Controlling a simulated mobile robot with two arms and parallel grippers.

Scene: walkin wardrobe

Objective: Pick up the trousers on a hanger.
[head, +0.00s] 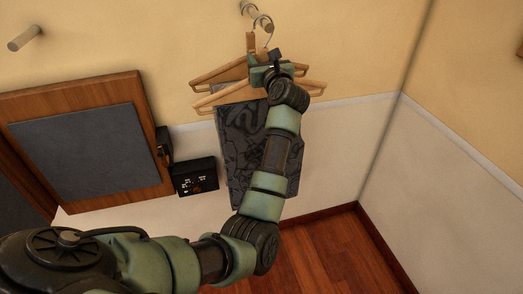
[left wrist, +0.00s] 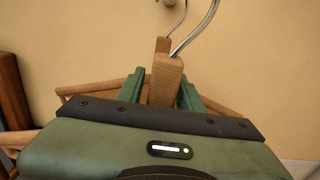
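Dark grey patterned trousers (head: 240,135) hang from wooden hangers at the wall. Two hangers show, one behind the other: a front hanger (head: 212,101) and a rear hanger (head: 207,78). My forearm hides part of the trousers, so which hanger bears them is hard to tell. My left gripper (head: 268,65) is at the neck of the front hanger. In the left wrist view, its green fingers (left wrist: 162,85) stand on either side of the hanger's wooden neck (left wrist: 166,75), seemingly with a small gap at the left finger. My right gripper is out of view.
The hanger hooks hang on a wall peg (head: 257,18). Another peg (head: 24,38), empty, is at the upper left. A wood-framed grey panel (head: 85,145) and a small black box (head: 195,176) are left of the trousers. The wall corner is at the right, with open wooden floor (head: 335,255) below.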

